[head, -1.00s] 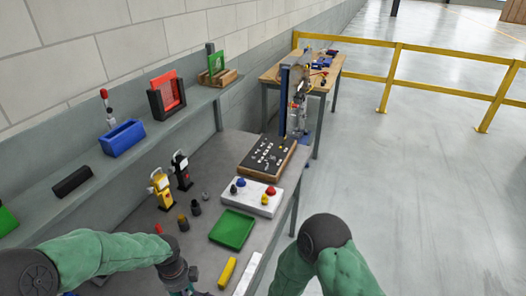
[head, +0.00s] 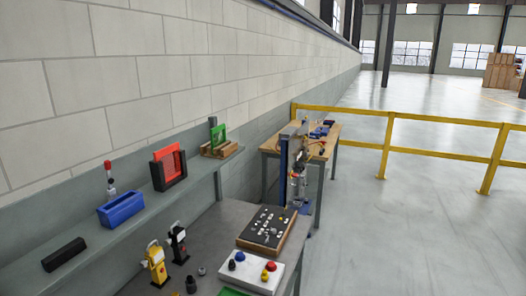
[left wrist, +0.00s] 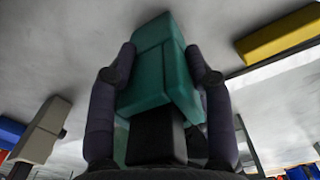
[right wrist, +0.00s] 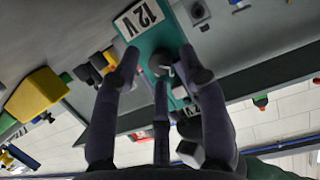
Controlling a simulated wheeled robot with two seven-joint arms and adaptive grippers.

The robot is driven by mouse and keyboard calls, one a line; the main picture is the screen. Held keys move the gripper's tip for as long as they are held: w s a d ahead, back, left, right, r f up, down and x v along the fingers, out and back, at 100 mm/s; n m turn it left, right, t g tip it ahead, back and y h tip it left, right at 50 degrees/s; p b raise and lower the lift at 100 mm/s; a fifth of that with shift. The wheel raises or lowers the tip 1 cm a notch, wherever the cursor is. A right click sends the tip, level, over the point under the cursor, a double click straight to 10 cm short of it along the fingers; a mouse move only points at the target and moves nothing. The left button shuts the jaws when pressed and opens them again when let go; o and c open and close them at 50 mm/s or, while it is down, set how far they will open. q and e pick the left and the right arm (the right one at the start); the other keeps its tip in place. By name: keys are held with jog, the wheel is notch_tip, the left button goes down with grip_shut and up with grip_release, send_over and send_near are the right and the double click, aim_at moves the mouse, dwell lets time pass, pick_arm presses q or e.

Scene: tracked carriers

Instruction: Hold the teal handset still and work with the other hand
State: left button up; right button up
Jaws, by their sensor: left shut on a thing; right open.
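The teal handset (left wrist: 165,70) fills the middle of the left wrist view, with a black part at its lower end. My left gripper (left wrist: 160,62) is shut on it, one finger along each side. Neither gripper shows in the head view.
The grey bench (head: 210,240) carries a yellow tool (head: 156,262), a black tool (head: 178,243), a white button box (head: 250,270) and a dark board with white pieces (head: 268,226). A shelf (head: 140,210) runs along the wall. A yellow railing (head: 430,121) stands beyond the open floor.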

jog(key=shift+d, duration=0.15)
jog(key=shift+s+d+f, duration=0.1)
jog(key=shift+s+d, duration=0.3)
jog(key=shift+d, duration=0.5)
jog(key=shift+s+d+r, duration=0.1)
jog(key=shift+s+d, duration=0.35)
jog(key=shift+d, duration=0.4)
jog(key=shift+s+d+f, duration=0.1)
jog(key=shift+s+d, duration=0.3)
jog(key=shift+d, duration=0.5)
jog(key=v, duration=1.2)
